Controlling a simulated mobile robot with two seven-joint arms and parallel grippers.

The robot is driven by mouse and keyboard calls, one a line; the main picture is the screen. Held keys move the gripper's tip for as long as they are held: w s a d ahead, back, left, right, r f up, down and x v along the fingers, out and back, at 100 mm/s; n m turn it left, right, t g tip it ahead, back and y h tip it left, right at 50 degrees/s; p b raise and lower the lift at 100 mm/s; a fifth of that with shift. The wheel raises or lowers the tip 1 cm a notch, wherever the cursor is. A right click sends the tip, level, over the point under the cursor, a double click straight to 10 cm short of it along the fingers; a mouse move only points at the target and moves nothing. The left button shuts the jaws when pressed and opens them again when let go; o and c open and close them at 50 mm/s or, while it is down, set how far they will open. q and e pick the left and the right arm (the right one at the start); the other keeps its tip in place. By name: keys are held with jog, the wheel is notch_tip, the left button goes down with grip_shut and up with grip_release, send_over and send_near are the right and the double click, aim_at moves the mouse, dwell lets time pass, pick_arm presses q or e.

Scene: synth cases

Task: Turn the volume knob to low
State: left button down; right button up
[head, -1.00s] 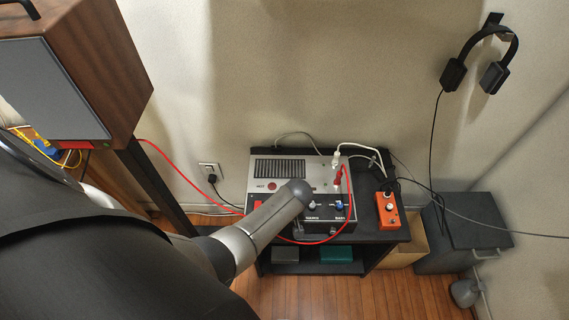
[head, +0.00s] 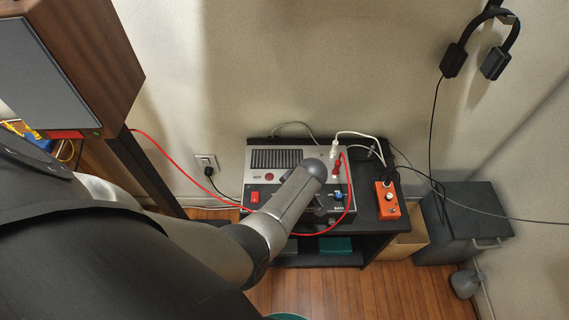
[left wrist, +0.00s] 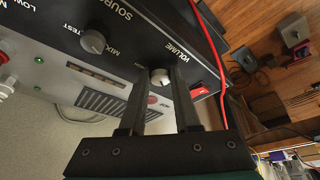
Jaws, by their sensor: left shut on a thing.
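I cannot read the knob's pointer direction. In the head view the audio unit (head: 240,160) stands on a black shelf, and my left arm covers the knob and most of the gripper. My right gripper is not in view.
A SOURCE knob (left wrist: 93,41) sits beside the volume knob. A red switch (head: 255,197) is at the unit's left. A red cable (head: 345,205) loops past the panel. An orange box (head: 387,201) stands right of the unit.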

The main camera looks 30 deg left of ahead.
pick_arm(q)
jog(key=shift+a+r, duration=0.1)
jog(key=shift+a, duration=0.1)
jog(key=c, duration=0.6)
grip_release()
jog(key=shift+d, duration=0.1)
